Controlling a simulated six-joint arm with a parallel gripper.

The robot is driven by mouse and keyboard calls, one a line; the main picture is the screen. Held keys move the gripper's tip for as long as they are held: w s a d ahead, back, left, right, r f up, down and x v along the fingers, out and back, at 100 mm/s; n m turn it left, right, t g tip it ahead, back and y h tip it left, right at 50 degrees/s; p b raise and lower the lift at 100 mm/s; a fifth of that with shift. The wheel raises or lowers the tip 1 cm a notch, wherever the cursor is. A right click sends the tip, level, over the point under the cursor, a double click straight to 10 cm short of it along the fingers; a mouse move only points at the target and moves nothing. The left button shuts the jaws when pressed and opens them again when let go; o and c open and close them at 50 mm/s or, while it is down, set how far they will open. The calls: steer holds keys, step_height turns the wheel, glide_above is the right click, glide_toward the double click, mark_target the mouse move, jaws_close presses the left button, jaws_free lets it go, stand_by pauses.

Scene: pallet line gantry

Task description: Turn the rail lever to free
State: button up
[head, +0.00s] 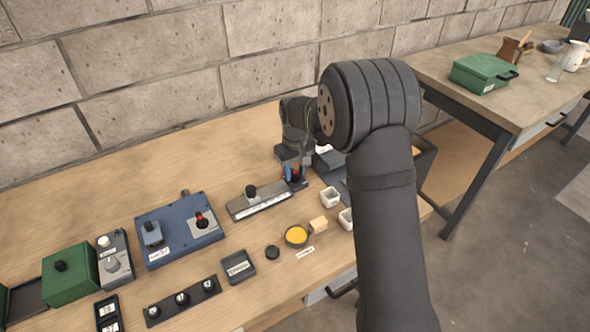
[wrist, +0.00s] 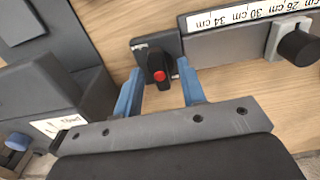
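The rail (wrist: 230,46) is a grey bar with a centimetre scale, lying on the wooden bench; it also shows in the head view (head: 270,201). The rail lever (wrist: 157,62) is a small black handle with a red dot, on a dark plate at the rail's end. In the wrist view it points roughly across the rail. My gripper (wrist: 161,78) is open, with one blue finger on each side of the lever and a gap visible on both sides. In the head view my gripper (head: 296,178) is at the rail's right end and partly hides the lever.
A slider with a black knob (wrist: 299,47) sits on the rail. A dark grey box (wrist: 50,95) stands close left of my gripper in the wrist view. White cups (head: 330,197), a yellow-filled bowl (head: 297,235) and a blue lever box (head: 178,230) stand nearby.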

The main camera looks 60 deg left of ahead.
mark_target(295, 173)
step_height(295, 173, up, 17)
steer(key=shift+r, duration=0.2)
stand_by(0.4)
steer(key=shift+f, duration=0.1)
stand_by(0.4)
step_height(295, 173, down, 17)
steer(key=shift+f, duration=0.15)
stand_by(0.5)
